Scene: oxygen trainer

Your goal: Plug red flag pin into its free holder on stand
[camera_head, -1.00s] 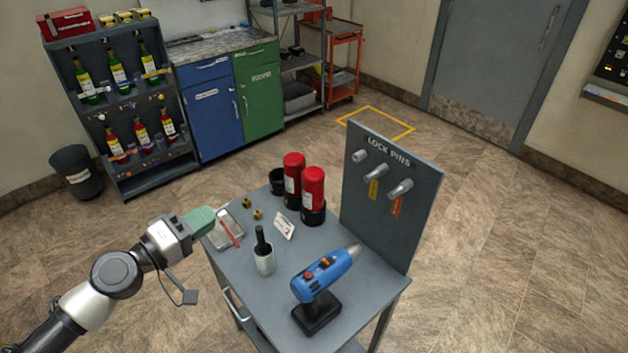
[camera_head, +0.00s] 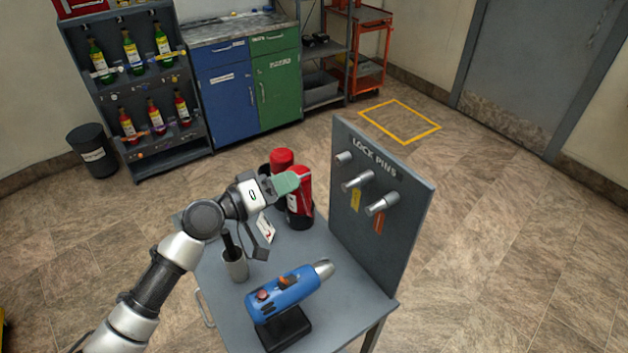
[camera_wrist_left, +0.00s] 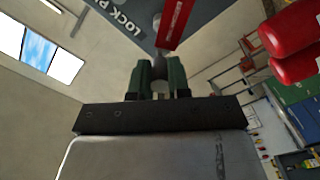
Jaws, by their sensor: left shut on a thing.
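My left gripper (camera_head: 287,183) has green fingers and is in front of the red bottles, left of the grey LOCK PINS stand (camera_head: 400,240). In the left wrist view the gripper (camera_wrist_left: 160,70) is shut on a metal pin with a red flag (camera_wrist_left: 176,22) reaching forward from the fingers. In the head view I cannot tell the flag from the red bottles behind it. The stand bears a bare holder (camera_head: 345,157) at the upper left. The middle holder (camera_head: 357,180) has a yellow flag and the right one (camera_head: 382,203) an orange flag. My right gripper is not in view.
The grey table (camera_head: 340,315) carries a blue drill (camera_head: 285,293), a cup with a dark handle (camera_head: 235,265), a small card (camera_head: 265,229) and the red bottles (camera_head: 300,205). The space between the gripper and the panel looks open.

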